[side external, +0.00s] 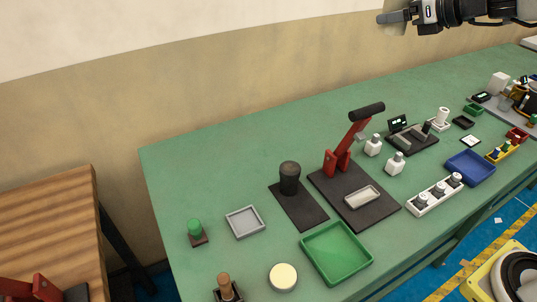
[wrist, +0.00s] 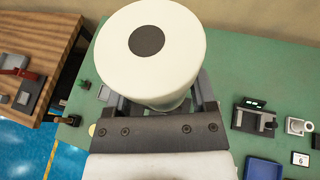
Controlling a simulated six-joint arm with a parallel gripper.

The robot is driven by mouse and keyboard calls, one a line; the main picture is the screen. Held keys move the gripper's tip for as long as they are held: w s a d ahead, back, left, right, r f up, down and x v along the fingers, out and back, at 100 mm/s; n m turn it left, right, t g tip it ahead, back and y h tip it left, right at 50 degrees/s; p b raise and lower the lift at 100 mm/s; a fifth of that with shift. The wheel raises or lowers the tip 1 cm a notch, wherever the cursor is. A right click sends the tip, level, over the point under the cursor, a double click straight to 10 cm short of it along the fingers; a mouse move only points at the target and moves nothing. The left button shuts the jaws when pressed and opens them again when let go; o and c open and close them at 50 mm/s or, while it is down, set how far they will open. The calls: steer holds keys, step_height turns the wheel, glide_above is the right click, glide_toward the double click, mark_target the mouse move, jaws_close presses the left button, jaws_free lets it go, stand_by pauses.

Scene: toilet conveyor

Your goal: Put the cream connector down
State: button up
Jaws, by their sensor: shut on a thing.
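The cream connector (wrist: 150,80) fills the top of the wrist view as a thick pale cylinder with a dark round centre on its end face. My gripper (wrist: 160,98) is shut on it, with one dark finger at each side. In the side view, my gripper (side external: 398,17) is at the top right, high above the green table, and a pale part of the connector (side external: 394,29) shows at the fingers. The rest of the connector is hidden there by the fingers and the picture's top edge.
The green table (side external: 210,165) holds a red-handled press (side external: 342,150), a green tray (side external: 337,252), a grey tray (side external: 245,222), a blue tray (side external: 470,167) and a white holder strip (side external: 434,195). Bare table lies along the back, left of the press.

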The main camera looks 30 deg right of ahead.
steer(key=s+a+n+g+y, duration=0.4)
steer(key=s+a+n, duration=0.1)
steer(key=a, duration=0.8)
steer(key=s+a+n+g+y, duration=0.3)
steer(key=s+a+n+y, duration=0.15)
steer(key=a, duration=0.85)
step_height(320, 180, down, 29)
steer(key=shift+s+d+f, duration=0.2)
steer(key=shift+s+d, duration=0.05)
steer(key=shift+d, duration=0.05)
steer(key=shift+w+a+f, duration=1)
steer(key=shift+w+f, duration=0.45)
steer(key=shift+w, duration=0.45)
steer(key=shift+w+a+f, duration=1)
steer(key=shift+w+f, duration=0.45)
steer(key=shift+w, duration=0.45)
steer(key=shift+w+a+f, duration=1)
steer(key=shift+w+f, duration=0.45)
steer(key=shift+w, duration=0.45)
steer(key=shift+w+f, duration=0.1)
